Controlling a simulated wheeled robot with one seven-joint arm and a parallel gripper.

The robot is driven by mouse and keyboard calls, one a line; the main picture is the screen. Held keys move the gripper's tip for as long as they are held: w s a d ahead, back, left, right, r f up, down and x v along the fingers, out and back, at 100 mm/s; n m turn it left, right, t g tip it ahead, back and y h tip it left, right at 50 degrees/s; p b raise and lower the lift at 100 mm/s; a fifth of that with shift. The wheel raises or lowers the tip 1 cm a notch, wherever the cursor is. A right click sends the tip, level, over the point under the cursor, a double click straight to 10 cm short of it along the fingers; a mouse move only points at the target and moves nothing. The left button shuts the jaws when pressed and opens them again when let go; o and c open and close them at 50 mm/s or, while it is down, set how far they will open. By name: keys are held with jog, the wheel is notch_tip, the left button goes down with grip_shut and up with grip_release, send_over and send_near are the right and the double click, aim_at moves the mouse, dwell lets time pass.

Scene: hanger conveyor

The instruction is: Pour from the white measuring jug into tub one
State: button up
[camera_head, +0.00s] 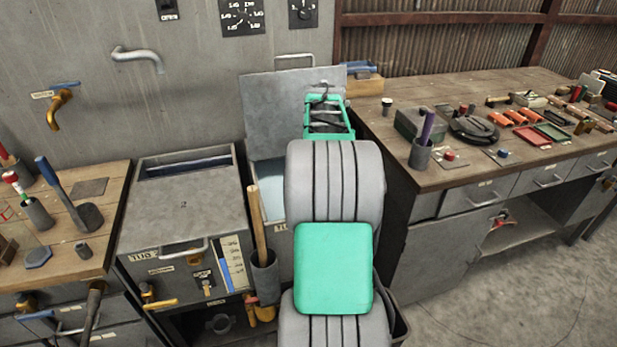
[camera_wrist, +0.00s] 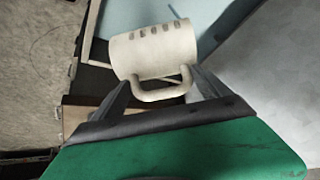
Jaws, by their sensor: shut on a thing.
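The white measuring jug (camera_wrist: 153,50) shows in the wrist view with dark marks along its side. My gripper (camera_wrist: 163,86) is shut on its handle, one dark finger at each side. The jug looks tilted in this view; its contents cannot be seen. In the head view my arm hides the jug. There, my arm reaches over the right-hand tub (camera_head: 268,190), whose lid (camera_head: 290,110) stands open with pale blue inside. Its label is partly hidden, so its number cannot be read. Pale blue also shows behind the jug in the wrist view.
A cluttered workbench (camera_head: 460,190) stands at right, a smaller bench (camera_head: 110,225) at left. Wall taps (camera_head: 60,105) are above.

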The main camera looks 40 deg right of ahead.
jog(key=shift+w+a+f+g+p, duration=0.15)
jog(key=shift+w+g+p, duration=0.3)
jog(key=shift+p, duration=0.3)
jog(key=shift+w+a+n+g+p, duration=0.15)
jog(key=shift+w+n+g+p, duration=0.3)
jog(key=shift+p, duration=1.3)
dwell(0.6)
